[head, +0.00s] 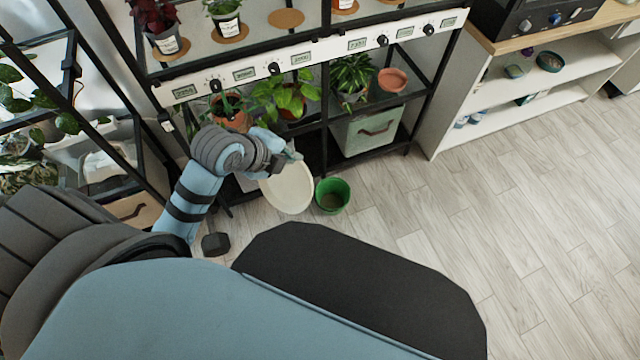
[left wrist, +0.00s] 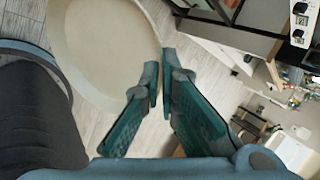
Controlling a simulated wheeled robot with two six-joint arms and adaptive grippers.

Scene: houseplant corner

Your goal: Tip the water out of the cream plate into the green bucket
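The cream plate (head: 288,190) hangs tilted from my left gripper (head: 292,156), just left of the green bucket (head: 332,194). It also shows in the left wrist view (left wrist: 105,50), where the fingers of my left gripper (left wrist: 161,75) are shut on its rim. I cannot make out water on the plate's pale face. The green bucket stands upright on the floor, its open top facing up; the plate's right edge is close to the bucket's rim. What the bucket holds is not clear. My right gripper is not in view.
A black shelf rack with potted plants (head: 290,98) and a grey-green crate (head: 366,132) stands just behind. A dark hexagonal object (head: 215,244) lies on the floor to the left. The wooden floor (head: 480,220) to the right is clear.

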